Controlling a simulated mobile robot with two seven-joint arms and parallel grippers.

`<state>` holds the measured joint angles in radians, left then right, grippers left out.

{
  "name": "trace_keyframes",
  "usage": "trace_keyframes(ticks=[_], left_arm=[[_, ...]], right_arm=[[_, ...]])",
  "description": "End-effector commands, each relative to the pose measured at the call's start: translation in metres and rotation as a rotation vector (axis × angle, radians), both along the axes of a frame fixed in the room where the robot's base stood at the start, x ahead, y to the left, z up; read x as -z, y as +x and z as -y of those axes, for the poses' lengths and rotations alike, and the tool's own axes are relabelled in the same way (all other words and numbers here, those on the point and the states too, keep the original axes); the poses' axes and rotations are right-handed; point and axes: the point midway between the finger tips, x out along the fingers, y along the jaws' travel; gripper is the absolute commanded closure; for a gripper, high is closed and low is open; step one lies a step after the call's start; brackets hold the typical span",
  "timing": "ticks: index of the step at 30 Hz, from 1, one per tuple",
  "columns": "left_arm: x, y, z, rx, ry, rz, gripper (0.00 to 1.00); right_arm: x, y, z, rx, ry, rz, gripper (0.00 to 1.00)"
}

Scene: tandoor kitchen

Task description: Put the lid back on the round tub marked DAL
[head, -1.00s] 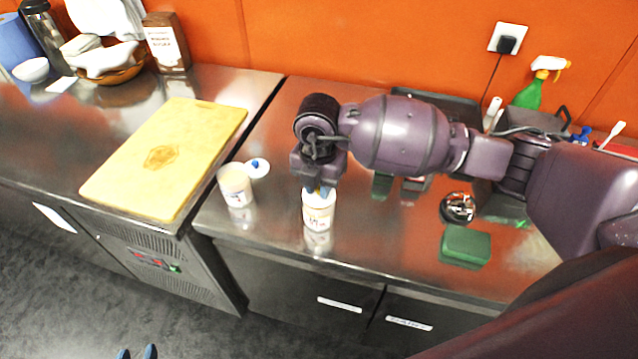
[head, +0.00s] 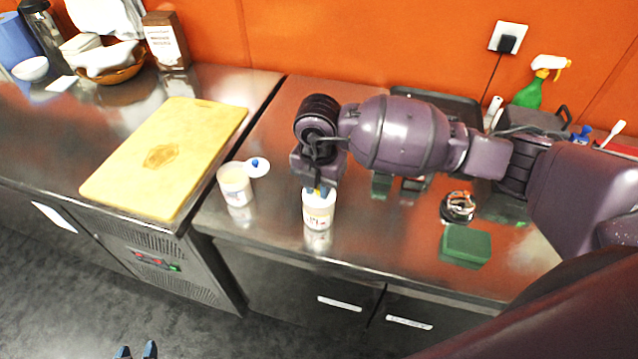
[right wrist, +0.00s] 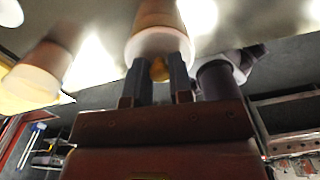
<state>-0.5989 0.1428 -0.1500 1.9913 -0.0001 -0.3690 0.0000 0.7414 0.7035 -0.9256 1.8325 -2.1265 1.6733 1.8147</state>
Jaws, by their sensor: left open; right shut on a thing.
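My right gripper (head: 320,190) points down over the right tub (head: 318,212). It is shut on the yellow knob (right wrist: 160,70) of a white lid (right wrist: 160,43). The lid is at the tub's top, and I cannot tell whether it is fully seated. The left tub (head: 235,187) stands upright and open on the steel counter. A white lid with a blue knob (head: 258,167) lies behind it to the right. The tub labels are too small to read, so I cannot tell which is marked DAL. My left gripper (head: 136,352) is open and empty, low over the floor.
A yellow cutting board (head: 165,155) lies left of the tubs. A green sponge (head: 466,244) and a metal scourer (head: 458,207) are to the right. A green spray bottle (head: 530,92) stands at the back. The counter's front strip is mostly clear.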

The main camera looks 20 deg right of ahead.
Motion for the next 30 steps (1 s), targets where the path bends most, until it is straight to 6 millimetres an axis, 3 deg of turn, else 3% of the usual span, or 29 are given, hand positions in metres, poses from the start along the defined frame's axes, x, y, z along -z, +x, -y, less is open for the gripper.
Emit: trace_keyframes(ticks=[9,10,15,21,26,30], left_arm=[[0.002,-0.004,-0.0006,-0.002,0.0,-0.008,0.57],[0.002,-0.004,-0.0006,-0.002,0.0,-0.008,0.57],[0.002,-0.0038,-0.0006,-0.002,0.0,-0.007,0.57],[0.0014,-0.0025,-0.0004,-0.002,0.0,-0.005,0.57],[0.0006,-0.0007,-0.0002,0.0,0.0,-0.002,0.57],[0.0,0.0006,0.0001,0.0,0.0,0.0,0.57]], right_arm=[[-0.0001,0.0001,0.0001,0.0,0.0,0.0,1.0],[-0.0001,0.0001,0.0001,0.0,0.0,0.0,0.75],[-0.0001,0.0001,0.0001,0.0,0.0,0.0,0.5],[0.0,0.0001,0.0001,0.0,0.0,0.0,0.48],[0.0,0.0001,0.0001,0.0,0.0,0.0,0.24],[0.0,0.0,0.0,0.0,0.0,0.0,0.24]])
